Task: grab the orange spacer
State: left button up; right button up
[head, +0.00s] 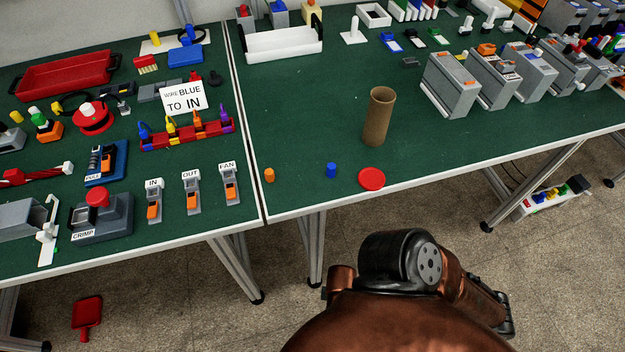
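The orange spacer (269,175) is a small short cylinder. It stands upright on the green table top, near the front edge, just right of the seam between the two tables. It is in the open, with nothing touching it. Neither of my grippers can be made out in the head view. Only copper and black parts of my own arm show at the bottom, in front of the table and well apart from the spacer.
A blue cylinder (331,170) and a red disc (371,179) sit right of the spacer. A brown tube (378,117) stands behind them. Labelled connectors (191,194) lie to the left. The green surface behind the spacer is clear up to the white tray (283,45).

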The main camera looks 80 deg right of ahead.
aim_at(270, 174)
jog(key=k, duration=0.4)
jog(key=z, duration=0.75)
